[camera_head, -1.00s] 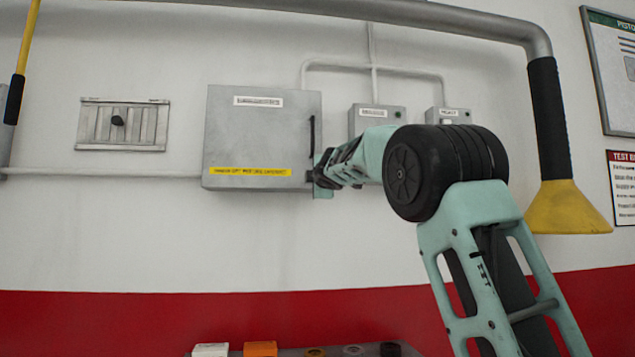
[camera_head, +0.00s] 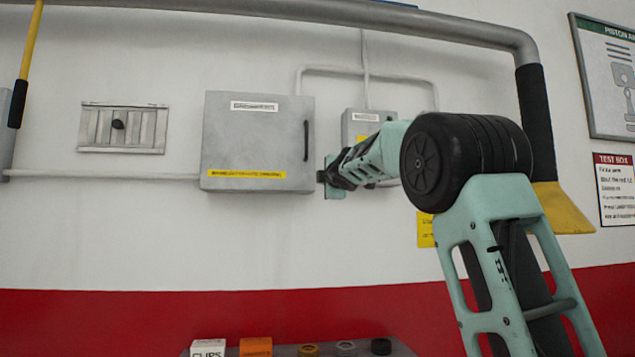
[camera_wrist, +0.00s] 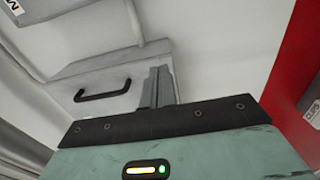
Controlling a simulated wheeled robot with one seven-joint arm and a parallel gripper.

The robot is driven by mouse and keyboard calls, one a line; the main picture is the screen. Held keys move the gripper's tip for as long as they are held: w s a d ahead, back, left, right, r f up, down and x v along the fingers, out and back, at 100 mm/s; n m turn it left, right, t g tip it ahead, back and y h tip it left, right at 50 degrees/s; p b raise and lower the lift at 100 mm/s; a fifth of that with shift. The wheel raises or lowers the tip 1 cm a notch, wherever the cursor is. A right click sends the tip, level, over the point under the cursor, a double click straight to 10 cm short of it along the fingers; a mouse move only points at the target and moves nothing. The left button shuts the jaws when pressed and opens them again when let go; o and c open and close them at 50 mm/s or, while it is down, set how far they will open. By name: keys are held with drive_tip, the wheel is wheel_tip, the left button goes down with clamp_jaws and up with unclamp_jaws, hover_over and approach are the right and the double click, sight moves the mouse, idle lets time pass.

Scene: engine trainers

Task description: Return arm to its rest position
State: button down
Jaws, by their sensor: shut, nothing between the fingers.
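My gripper (camera_head: 327,177) is at the end of my pale green arm, just right of the grey wall cabinet (camera_head: 257,145) in the head view. A gap of wall shows between gripper and cabinet. In the wrist view my gripper's fingers (camera_wrist: 158,86) are together with nothing between them. The cabinet's door is shut, and its black handle (camera_head: 306,141) is free of the gripper. The cabinet and handle also show in the wrist view, beyond the fingers. The arm is bent and raised in front of the wall.
A small grey box (camera_head: 360,122) on the wall is partly behind my arm. A pipe with a yellow funnel end (camera_head: 562,208) hangs at the right. Below, a tray holds a white clips box (camera_head: 208,348) and an orange box (camera_head: 256,347). The wall left of the arm is open.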

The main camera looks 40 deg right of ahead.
drive_tip(key=shift+s+d+p, duration=0.8)
drive_tip(key=shift+s+d, duration=1.15)
drive_tip(key=shift+d, duration=0.2)
drive_tip(key=shift+f, duration=0.1)
